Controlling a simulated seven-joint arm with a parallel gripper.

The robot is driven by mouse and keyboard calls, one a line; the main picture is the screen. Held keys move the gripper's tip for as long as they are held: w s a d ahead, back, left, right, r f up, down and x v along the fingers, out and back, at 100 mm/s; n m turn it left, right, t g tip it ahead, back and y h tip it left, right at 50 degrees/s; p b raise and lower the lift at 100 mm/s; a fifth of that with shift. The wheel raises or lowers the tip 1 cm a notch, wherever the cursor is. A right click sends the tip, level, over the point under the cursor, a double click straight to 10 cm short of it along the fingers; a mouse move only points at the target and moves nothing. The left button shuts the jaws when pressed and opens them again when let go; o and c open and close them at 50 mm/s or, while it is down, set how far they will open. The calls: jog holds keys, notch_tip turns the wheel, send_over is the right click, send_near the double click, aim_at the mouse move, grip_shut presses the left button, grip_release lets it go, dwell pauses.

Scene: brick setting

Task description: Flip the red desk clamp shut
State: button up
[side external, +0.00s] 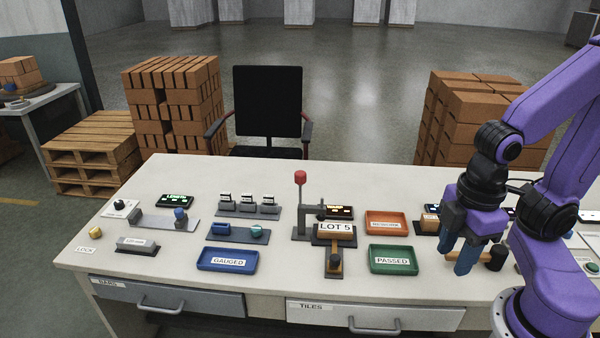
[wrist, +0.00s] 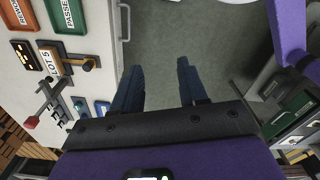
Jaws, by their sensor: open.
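The desk clamp (side external: 302,208) stands near the middle of the table, a grey toggle clamp on a grey base. Its lever points straight up and ends in a red knob (side external: 300,176). Its short arm with a dark tip reaches over a brick labelled LOT 5 (side external: 335,228); I cannot tell if the tip touches the brick. In the wrist view the red knob (wrist: 31,122) is at the far left. My gripper (side external: 458,262) is open and empty, well right of the clamp near the table's front. Its two blue fingers (wrist: 157,75) point over bare floor in the wrist view.
A green PASSED tray (side external: 393,260) and an orange tray (side external: 386,223) lie between clamp and gripper. A blue GAUGED tray (side external: 227,261) and small gauges (side external: 248,204) are left. A dark monitor-like chair (side external: 268,105) stands behind.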

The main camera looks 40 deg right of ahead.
jog(key=c, duration=0.5)
jog(key=shift+w+a, duration=0.15)
jog(key=shift+w, duration=0.05)
grip_shut()
jog(key=w+a+r+m+t+y, duration=0.1)
jog(key=w+a+m+y, duration=0.1)
jog(key=w+m, duration=1.45)
jog(key=w+d+m+t, duration=0.1)
jog(key=w+d+m, duration=0.3)
jog(key=w+d, duration=0.3)
jog(key=w+d+m+t, duration=0.1)
jog(key=w+d+m, duration=0.3)
jog(key=w, duration=0.9)
jog(key=d, duration=0.2)
jog(key=shift+d+f+t, duration=0.3)
jog(key=shift+d+f, duration=0.05)
